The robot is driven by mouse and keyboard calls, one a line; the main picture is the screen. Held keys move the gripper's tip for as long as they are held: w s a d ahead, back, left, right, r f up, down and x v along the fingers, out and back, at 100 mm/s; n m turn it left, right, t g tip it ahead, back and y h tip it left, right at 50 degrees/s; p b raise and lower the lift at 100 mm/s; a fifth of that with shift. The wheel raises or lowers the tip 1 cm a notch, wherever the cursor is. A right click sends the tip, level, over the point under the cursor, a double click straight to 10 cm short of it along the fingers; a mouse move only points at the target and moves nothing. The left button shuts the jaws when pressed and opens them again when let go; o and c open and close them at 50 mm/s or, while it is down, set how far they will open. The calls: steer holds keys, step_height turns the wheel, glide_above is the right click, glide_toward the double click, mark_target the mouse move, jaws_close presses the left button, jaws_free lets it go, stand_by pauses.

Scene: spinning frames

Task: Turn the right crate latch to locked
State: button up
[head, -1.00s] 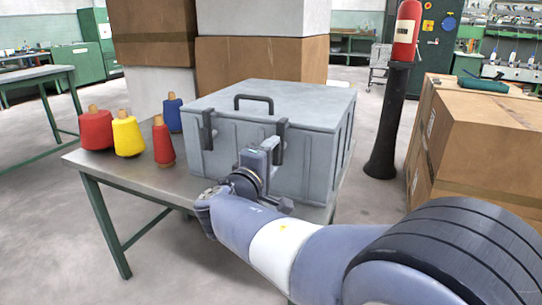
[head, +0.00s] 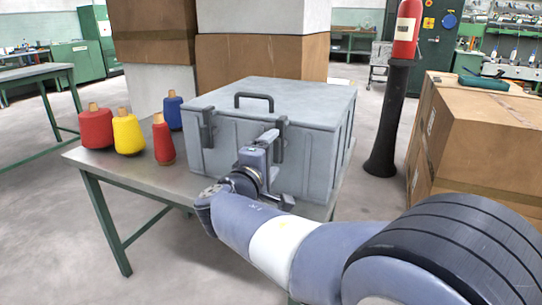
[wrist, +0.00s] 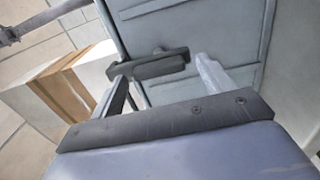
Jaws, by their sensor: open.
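The grey crate (head: 318,108) stands closed on a metal table, with a black lid handle and two dark latches on its front. The right latch (head: 281,140) hangs from the lid edge down the front face. The left latch (head: 207,128) hangs in a similar way. My gripper (head: 277,166) is at the crate's front by the right latch, and its body hides part of the front face. In the wrist view, the dark right latch (wrist: 160,64) appears between the open fingers of my gripper (wrist: 162,78). I cannot tell whether either finger touches it.
Several thread cones, including a yellow one (head: 128,133), stand on the table (head: 120,174) left of the crate. A dark post (head: 389,120) with a red cylinder on top stands right of it. Cardboard boxes (head: 480,140) are at the right, and more are stacked behind.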

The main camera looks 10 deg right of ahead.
steer(key=p+v, duration=0.2)
steer(key=v, duration=0.9)
steer(key=shift+w+d, duration=0.1)
steer(key=shift+w, duration=0.05)
steer(key=b+x, duration=0.2)
steer(key=x, duration=0.8)
steer(key=shift+w+d, duration=0.2)
steer(key=shift+w, duration=0.1)
